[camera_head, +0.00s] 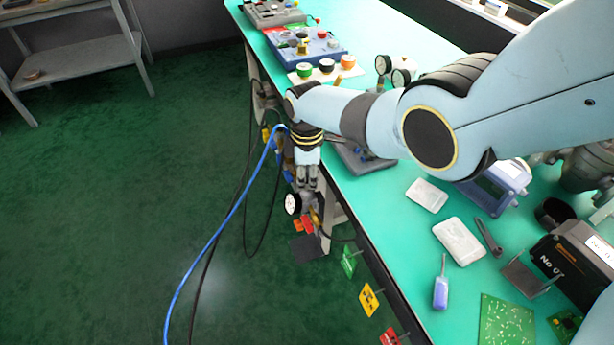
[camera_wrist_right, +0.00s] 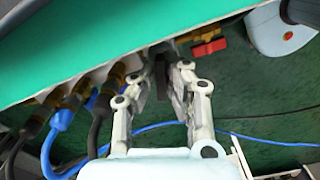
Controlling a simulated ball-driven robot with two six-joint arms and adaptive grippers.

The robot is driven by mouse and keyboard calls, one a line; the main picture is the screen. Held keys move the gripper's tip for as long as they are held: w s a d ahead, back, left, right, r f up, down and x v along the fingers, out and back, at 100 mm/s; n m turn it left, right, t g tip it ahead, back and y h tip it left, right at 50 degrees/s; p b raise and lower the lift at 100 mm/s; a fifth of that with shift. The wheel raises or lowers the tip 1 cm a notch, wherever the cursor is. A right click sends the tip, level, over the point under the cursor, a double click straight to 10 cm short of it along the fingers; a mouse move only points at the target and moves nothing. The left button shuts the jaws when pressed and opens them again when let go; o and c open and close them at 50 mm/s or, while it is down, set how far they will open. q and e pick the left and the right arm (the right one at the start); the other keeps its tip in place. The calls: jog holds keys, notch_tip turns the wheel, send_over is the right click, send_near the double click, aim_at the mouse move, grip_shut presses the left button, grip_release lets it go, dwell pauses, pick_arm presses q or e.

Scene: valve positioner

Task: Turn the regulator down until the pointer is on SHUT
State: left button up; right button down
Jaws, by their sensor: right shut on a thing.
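My right gripper (camera_head: 308,182) hangs down at the front edge of the bench and is shut on the regulator, whose dark part (camera_wrist_right: 162,82) shows between the fingers in the right wrist view. The fingers hide most of it. A small round white gauge (camera_head: 292,204) sits just below the fingertips in the head view. The right gripper also shows in the right wrist view (camera_wrist_right: 168,75). The pointer and the SHUT mark cannot be made out. My left gripper is in neither view.
A red valve handle (camera_wrist_right: 208,46) is close beside the fingers. Blue (camera_head: 232,215) and black hoses hang beside the green bench (camera_head: 375,215). Coloured tags (camera_head: 367,300) hang along its edge. A blue device (camera_head: 500,185) and white trays (camera_head: 458,240) stand on top.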

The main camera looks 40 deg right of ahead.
aim_at(307, 178)
jog(key=shift+a+n, duration=0.1)
jog(key=shift+n, duration=0.9)
jog(key=c, duration=1.4)
grip_release()
notch_tip(307, 178, up, 12)
